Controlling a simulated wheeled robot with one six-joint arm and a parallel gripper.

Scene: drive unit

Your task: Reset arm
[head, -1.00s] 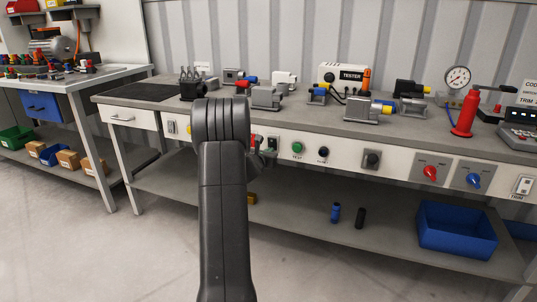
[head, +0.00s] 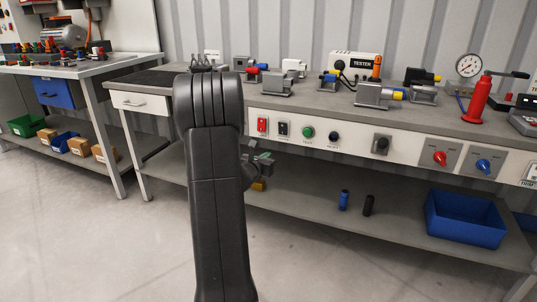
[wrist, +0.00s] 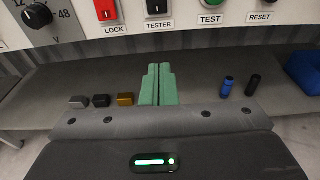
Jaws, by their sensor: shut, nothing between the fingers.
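My gripper (wrist: 158,84) shows in the wrist view with its two green fingers together and nothing between them. It is in front of the workbench, below the panel with the LOCK, TESTER, TEST and RESET controls. In the head view my gripper (head: 262,157) is mostly hidden behind my own dark arm; only a bit of green and grey shows to the right of the arm, just below the panel edge.
The bench top (head: 315,104) carries a tester (head: 355,66), several grey drive units and a red pump (head: 477,101). The lower shelf (head: 400,232) holds a blue bin (head: 465,218), a blue cylinder (head: 343,200) and a black one (head: 368,205). The floor in front is clear.

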